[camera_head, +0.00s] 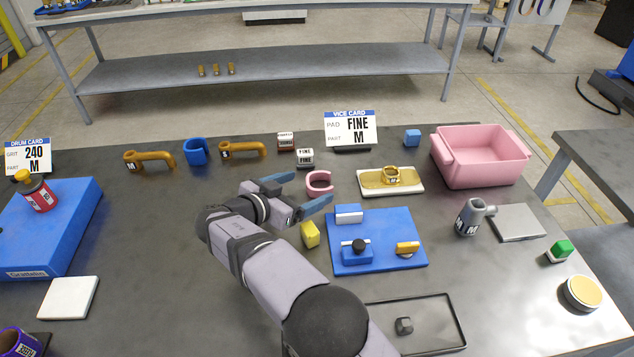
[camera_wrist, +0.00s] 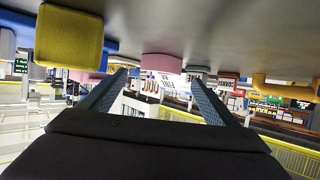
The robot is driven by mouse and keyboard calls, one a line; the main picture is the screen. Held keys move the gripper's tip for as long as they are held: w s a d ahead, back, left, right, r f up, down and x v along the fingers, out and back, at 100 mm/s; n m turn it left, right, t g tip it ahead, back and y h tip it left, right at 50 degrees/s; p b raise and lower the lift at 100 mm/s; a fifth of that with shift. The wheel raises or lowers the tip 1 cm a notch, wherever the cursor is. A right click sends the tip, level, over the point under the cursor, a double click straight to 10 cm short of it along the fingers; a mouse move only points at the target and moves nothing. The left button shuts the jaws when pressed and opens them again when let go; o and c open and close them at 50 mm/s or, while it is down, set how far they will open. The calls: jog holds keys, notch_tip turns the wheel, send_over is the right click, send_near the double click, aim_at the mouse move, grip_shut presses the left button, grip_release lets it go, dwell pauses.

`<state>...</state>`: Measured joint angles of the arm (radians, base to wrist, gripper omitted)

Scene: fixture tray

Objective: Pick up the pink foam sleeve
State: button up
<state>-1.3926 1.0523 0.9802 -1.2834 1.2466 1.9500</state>
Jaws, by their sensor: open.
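The pink foam sleeve (camera_head: 312,189) is a C-shaped ring on the dark table, left of the tray with the gold part. My gripper (camera_head: 311,187) is open, its two blue fingers pointing at the sleeve from the left. The sleeve is near the fingertips, and nothing is held. In the wrist view, which is upside down, the sleeve (camera_wrist: 162,63) shows ahead between the two fingertips (camera_wrist: 158,77). I cannot tell whether the fingers touch it.
A yellow block (camera_head: 310,234) stands close to my lower finger; it is large in the wrist view (camera_wrist: 68,36). A blue fixture plate (camera_head: 390,225) lies to the right. A white tray (camera_head: 415,188), pink bin (camera_head: 480,165) and vice card (camera_head: 349,130) stand beyond.

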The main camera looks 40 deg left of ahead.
aim_at(327, 178)
jog(key=shift+p+x, duration=0.85)
jog(key=shift+x, duration=1.35)
jog(key=shift+c, duration=0.2)
jog(key=c, duration=1.1)
